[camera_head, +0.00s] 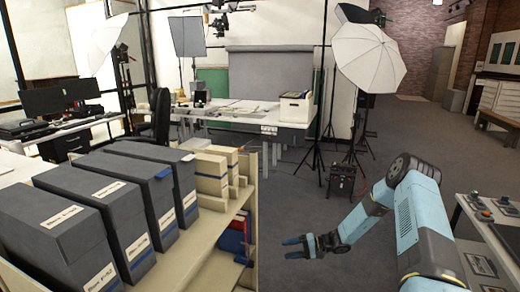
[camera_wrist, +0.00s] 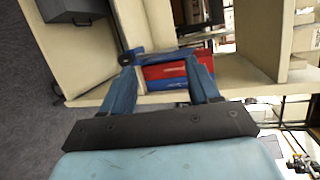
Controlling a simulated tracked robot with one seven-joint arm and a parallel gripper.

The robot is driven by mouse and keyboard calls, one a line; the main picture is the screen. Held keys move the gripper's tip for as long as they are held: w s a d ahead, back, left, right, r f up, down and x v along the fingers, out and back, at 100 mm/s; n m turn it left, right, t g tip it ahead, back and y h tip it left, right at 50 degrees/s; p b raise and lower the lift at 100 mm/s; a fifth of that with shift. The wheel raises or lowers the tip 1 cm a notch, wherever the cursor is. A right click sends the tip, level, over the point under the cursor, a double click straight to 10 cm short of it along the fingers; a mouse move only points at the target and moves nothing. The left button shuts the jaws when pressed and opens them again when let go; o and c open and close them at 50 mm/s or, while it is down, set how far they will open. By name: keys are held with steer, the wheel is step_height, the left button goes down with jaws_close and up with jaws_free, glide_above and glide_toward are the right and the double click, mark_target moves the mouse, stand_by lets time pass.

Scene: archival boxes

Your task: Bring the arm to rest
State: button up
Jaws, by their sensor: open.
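My blue arm shows at the right in the head view, bent at the elbow and reaching left over the floor. My gripper (camera_head: 290,247) is at its end, to the right of the shelf's end, with its fingers apart and nothing held. In the wrist view my gripper (camera_wrist: 163,88) shows two blue fingers spread apart. Red and blue items (camera_wrist: 172,72) on a shelf are seen between and beyond the fingers. I cannot tell how far they are from the fingertips.
Dark grey archival boxes (camera_head: 115,195) stand in a row on the beige shelf (camera_head: 200,266) at left, with cream boxes (camera_head: 212,172) behind them. A trolley with small parts (camera_head: 490,215) is at right. A studio table (camera_head: 260,115) and umbrella (camera_head: 368,57) stand farther back.

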steer(key=s+d+r+n+g+h, duration=0.1)
steer(key=s+r+h, duration=0.3)
steer(key=r, duration=0.8)
steer(key=s+d+r+n+h, duration=0.15)
steer(key=s+r, duration=0.35)
steer(key=r, duration=0.6)
steer(key=s+d+r+n+g+h, duration=0.1)
steer(key=s+r+h, duration=0.35)
steer(key=r, duration=0.75)
steer(key=s+d+r+t+h, duration=0.1)
steer(key=s+d+r+t, duration=0.1)
steer(key=s+r, duration=0.3)
steer(key=s+d+r+m+t+h, duration=0.1)
steer(key=s+r, duration=0.5)
steer(key=s, duration=0.7)
steer(key=s+d+r+t+h, duration=0.3)
steer(key=s+d+r+t, duration=0.1)
steer(key=s, duration=0.5)
steer(key=shift+r, duration=0.8)
